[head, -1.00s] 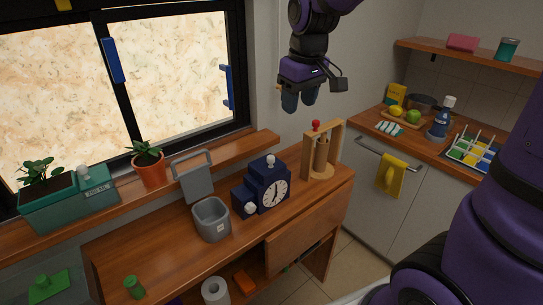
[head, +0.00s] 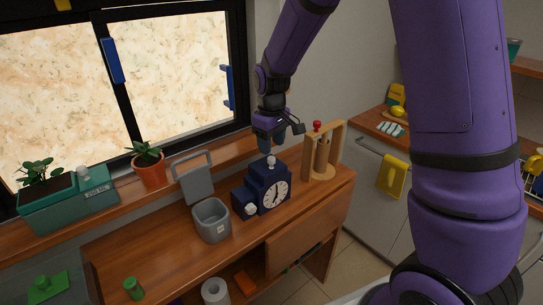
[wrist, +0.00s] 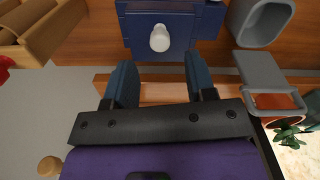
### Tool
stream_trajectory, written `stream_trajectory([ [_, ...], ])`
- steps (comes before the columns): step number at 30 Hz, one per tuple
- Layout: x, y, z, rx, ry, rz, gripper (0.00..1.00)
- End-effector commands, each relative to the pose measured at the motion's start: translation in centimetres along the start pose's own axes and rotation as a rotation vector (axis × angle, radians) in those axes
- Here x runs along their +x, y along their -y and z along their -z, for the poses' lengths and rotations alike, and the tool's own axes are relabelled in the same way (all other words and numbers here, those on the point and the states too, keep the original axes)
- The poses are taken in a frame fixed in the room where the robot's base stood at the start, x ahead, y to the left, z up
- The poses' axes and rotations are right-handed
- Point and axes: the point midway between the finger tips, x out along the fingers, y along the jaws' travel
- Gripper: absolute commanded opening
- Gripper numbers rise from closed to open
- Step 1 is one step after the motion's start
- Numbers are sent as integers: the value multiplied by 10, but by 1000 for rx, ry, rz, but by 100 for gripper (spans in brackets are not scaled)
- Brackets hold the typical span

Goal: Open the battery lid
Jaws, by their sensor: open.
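A dark blue clock (head: 256,186) with a white dial stands on the wooden desk. One white knob (head: 271,160) is on its top; a second white knob (head: 250,210) is on its lower left part. I cannot tell which part is the battery lid. My gripper (head: 266,148) is just above the clock's top, close to the top knob. In the wrist view the clock (wrist: 145,22) and a white knob (wrist: 160,40) lie ahead of my open, empty gripper (wrist: 161,72); the knob lines up with the gap between the fingers, apart from them.
A wooden frame (head: 308,155) with a red knob stands to the right. A potted plant (head: 150,168) and a green planter (head: 70,200) are on the window sill. The desk's left part is mostly clear.

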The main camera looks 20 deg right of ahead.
Motion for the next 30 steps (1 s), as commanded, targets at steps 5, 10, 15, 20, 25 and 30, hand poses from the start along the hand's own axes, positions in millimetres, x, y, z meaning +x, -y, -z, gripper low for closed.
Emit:
stream_trajectory([
  [5, 28, 0, 0, 0, 2, 1, 51],
  [10, 42, 0, 0, 0, 0, 0, 51],
  [15, 47, 0, 0, 1, 0, 0, 51],
  [20, 47, 0, 0, 1, -1, 0, 51],
  [25, 46, 0, 0, 1, -1, 0, 21],
  [30, 46, 0, 0, 1, -1, 0, 0],
])
